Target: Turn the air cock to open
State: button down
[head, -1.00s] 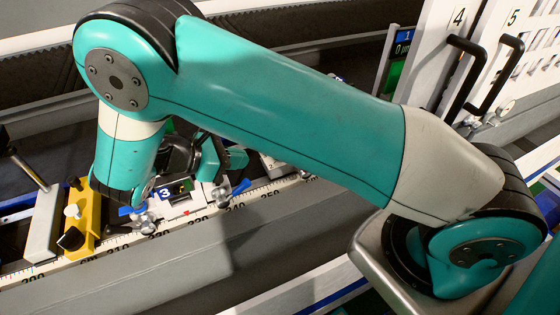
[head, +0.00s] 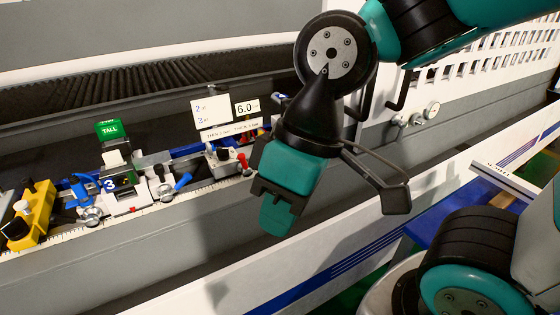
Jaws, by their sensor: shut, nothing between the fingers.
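My gripper (head: 275,215) hangs in the middle of the head view, pointing down in front of the machine's grey front face. Its teal fingers are shut and hold nothing. A small round gauge (head: 432,110) sits on the machine's front, to the right of my gripper. A small metal fitting (head: 400,119) is beside the gauge, below the black door handles; it may be the air cock, but it is too small to tell which way it is turned. My gripper is apart from both, to their left and lower in the picture.
A clamp with a blue lever (head: 183,181) and one with a red lever (head: 243,163) stand along the scale rail on the left. A yellow block (head: 37,212) is at the far left. A blue surface (head: 450,222) lies at lower right. White panels carry a black handle (head: 404,90).

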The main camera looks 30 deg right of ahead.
aim_at(243, 162)
jog(key=z, duration=0.5)
jog(key=k, duration=1.05)
jog(key=u, duration=0.2)
jog(key=i, duration=0.65)
jog(key=u, duration=0.8)
jog(key=i, duration=1)
jog(key=z, duration=0.1)
